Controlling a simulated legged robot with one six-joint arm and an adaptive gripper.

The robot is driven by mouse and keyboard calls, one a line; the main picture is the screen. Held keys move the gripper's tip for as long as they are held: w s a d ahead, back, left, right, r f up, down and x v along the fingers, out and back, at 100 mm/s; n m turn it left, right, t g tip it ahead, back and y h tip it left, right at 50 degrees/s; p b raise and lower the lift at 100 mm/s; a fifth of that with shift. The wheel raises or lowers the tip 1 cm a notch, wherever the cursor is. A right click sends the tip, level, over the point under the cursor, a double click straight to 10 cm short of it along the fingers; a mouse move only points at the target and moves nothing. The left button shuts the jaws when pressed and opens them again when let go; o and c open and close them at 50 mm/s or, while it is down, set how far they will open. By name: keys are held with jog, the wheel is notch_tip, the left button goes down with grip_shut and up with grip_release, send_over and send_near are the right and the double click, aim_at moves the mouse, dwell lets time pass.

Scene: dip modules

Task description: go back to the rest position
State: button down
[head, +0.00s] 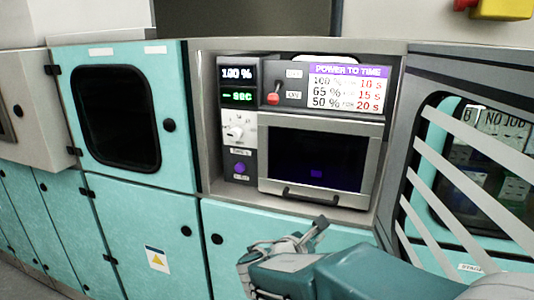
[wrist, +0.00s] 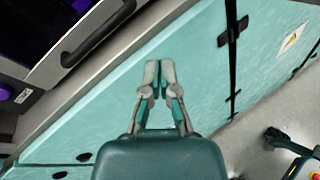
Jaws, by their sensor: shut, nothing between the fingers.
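My gripper (head: 316,228) shows at the lower middle of the head view, in front of the lower teal cabinet and below the handle of the oven-like unit. In the wrist view my gripper (wrist: 160,68) has its two fingertips together, with nothing between them. It appears clear of the cabinet front. The teal arm (head: 370,272) behind it is mine and reaches in from the lower right.
The oven-like unit (head: 310,160) sits in a recess with its door shut. Its display (head: 237,74) reads 100 %. Teal cabinets (head: 145,225) line the left, their doors shut. A striped panel (head: 470,185) stands at right. Grey floor (wrist: 255,140) shows in the wrist view.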

jog(key=s+d+f+m+g+y, duration=0.1)
jog(key=s+d+m+g+y, duration=0.15)
jog(key=s+d+m, duration=0.35)
jog(key=s+d+m+g+y, duration=0.1)
jog(key=s+d+m+g, duration=0.25)
jog(key=s+m, duration=0.4)
jog(key=s+a+m+y, duration=0.4)
jog(key=s+m+y, duration=0.2)
jog(key=s+m, duration=0.3)
jog(key=shift+s+a+m, duration=0.35)
jog(key=shift+s, duration=0.35)
